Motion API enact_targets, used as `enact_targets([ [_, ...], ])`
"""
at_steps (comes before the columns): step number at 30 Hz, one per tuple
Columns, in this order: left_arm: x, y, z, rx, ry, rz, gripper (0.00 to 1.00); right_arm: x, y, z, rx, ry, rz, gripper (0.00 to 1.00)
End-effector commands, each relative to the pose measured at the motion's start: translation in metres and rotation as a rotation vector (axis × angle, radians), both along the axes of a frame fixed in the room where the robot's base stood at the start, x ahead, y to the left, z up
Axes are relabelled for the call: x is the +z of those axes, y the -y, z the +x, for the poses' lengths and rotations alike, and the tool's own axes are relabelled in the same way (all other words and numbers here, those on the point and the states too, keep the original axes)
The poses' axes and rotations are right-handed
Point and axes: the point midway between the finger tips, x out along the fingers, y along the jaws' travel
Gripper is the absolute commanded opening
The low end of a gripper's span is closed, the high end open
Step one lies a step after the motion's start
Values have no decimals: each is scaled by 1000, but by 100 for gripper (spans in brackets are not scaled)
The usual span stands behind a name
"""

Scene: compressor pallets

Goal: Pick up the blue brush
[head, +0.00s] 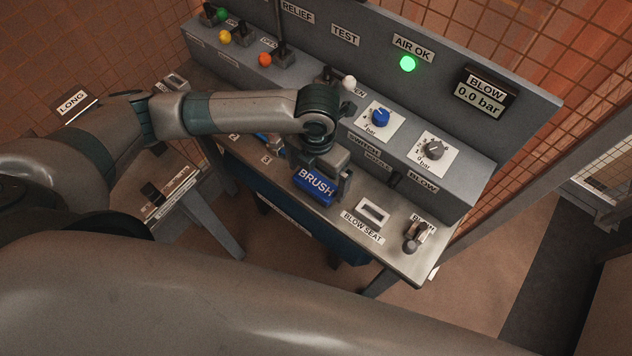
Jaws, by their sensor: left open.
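The blue brush (314,188), a block with white BRUSH lettering on its face, is at the front part of the grey workbench (405,262). My left gripper (324,180) points down right at the brush, with one finger showing along the brush's right side. Its jaws are open. The gripper body hides the brush's back part, and I cannot tell whether the fingers touch it. My right gripper is not in view.
A BLOW SEAT slot (372,211) and a small dark-tipped fitting (413,238) are right of the brush. Behind stands a grey control panel with a blue knob (380,117), a grey knob (433,149), levers, a green lamp (407,64) and a 0.0 bar display (480,98).

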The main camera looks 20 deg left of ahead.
Motion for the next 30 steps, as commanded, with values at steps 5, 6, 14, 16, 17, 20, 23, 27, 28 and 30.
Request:
enact_targets([
  [5, -19, 0, -2, 1, -2, 1, 100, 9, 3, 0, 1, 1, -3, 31],
  [6, -22, 0, -2, 0, -1, 1, 100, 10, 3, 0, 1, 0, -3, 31],
  [14, -27, 0, -1, -1, 1, 1, 100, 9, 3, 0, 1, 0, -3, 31],
  [16, -27, 0, -1, -1, 1, 1, 100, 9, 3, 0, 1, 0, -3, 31],
  [17, -27, 0, -1, -1, 1, 1, 100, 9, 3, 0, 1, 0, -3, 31],
  [20, -27, 0, -1, -1, 1, 1, 100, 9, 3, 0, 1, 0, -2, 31],
  [23, -27, 0, -1, -1, 1, 1, 98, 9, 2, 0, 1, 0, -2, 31],
  [27, -27, 0, -1, -1, 1, 1, 64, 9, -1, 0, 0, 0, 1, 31],
  [28, -27, 0, -1, -1, 1, 1, 61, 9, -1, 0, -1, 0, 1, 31],
  [30, -27, 0, -1, -1, 1, 1, 61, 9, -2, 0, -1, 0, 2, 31],
])
